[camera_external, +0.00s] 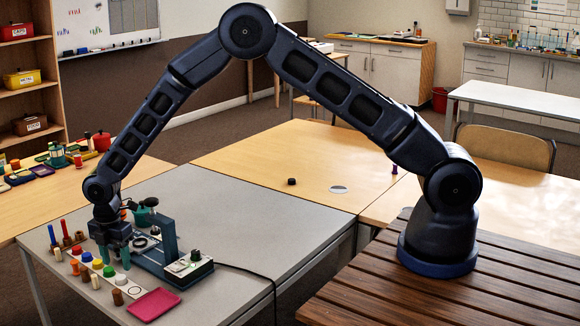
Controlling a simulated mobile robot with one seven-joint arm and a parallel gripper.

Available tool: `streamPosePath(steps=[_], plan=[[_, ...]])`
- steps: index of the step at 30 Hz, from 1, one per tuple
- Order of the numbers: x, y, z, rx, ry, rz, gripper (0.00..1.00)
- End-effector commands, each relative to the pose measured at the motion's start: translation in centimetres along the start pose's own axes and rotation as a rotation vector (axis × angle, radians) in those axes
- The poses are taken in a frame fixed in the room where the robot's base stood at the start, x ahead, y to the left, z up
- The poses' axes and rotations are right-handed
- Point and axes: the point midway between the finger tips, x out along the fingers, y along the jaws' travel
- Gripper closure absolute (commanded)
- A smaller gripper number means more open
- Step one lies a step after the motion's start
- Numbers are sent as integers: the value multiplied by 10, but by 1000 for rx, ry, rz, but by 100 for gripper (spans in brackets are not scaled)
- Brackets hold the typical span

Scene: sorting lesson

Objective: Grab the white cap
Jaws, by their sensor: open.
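My gripper (115,263) points down over the right side of this row.
Red and blue pegs (65,231) stand behind the row at left. A dark blue device (170,240) with a post is close on my gripper's right.

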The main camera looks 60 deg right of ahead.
Motion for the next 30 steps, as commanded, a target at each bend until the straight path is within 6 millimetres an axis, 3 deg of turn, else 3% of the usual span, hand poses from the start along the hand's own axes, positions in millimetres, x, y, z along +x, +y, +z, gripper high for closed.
streamPosePath(steps=[9, 18, 25, 30], plan=[[40, -3, 1, -1, -1, -2, 48], [47, -2, 1, 0, 0, 0, 48], [46, -2, 1, 0, 0, -1, 93], [46, -2, 1, 0, 0, -1, 97]])
